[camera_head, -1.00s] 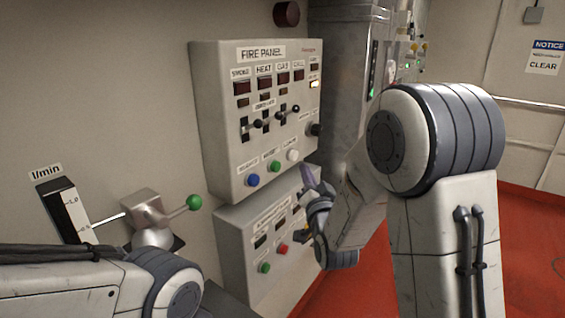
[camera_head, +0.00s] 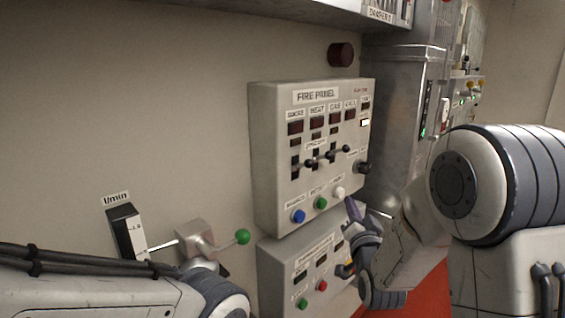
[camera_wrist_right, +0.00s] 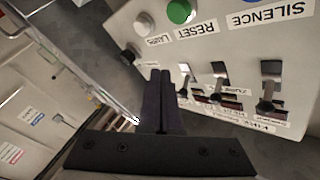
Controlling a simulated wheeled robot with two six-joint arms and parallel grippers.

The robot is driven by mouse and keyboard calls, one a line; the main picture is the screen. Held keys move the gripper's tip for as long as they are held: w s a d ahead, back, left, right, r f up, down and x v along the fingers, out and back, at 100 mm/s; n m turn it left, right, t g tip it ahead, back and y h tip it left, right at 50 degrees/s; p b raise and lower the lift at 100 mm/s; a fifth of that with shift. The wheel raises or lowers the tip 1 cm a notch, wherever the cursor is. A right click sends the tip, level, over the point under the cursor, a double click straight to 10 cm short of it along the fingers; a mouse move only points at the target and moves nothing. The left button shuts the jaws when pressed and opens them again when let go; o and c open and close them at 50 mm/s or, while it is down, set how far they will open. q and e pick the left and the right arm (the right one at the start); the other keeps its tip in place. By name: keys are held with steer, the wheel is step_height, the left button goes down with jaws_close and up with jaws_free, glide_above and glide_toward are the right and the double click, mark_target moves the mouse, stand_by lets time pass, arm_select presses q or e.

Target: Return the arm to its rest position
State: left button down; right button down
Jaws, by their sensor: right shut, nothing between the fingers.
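My right gripper (camera_head: 353,212) is shut and empty. In the head view it is in front of the lower right part of the fire panel (camera_head: 266,150), just below the white button (camera_head: 338,193). In the right wrist view its two dark fingers (camera_wrist_right: 161,80) lie side by side with no gap, and the panel's switches and buttons show beyond them, upside down. I cannot tell whether the fingertips touch the panel. My right arm comes in from the right, bent at a large grey joint. Part of my left arm is at the lower left; its gripper is not in view.
A lower control box (camera_head: 271,270) sits below the fire panel. A green-knobbed lever (camera_head: 243,236) and an l/min gauge (camera_head: 126,230) are left of it. A grey metal cabinet (camera_head: 405,110) stands behind, to the right. A shelf edge (camera_head: 290,8) is overhead.

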steer(key=s+a+f+n+g+y, duration=0.4)
steer(key=s+a+f+n+g, duration=0.5)
steer(key=s+a, duration=0.5)
steer(key=s+f+n+g+h, duration=0.1)
steer(key=s+g, duration=0.4)
steer(key=s, duration=0.6)
steer(key=s+d+f+n+g+h, duration=0.1)
steer(key=s+n+g, duration=0.3)
steer(key=s, duration=0.7)
steer(key=shift+s+d+f+n+g+h, duration=0.2)
steer(key=shift+s+f+n+g+h, duration=0.15)
steer(key=shift+g, duration=0.25)
steer(key=shift+w, duration=0.1)
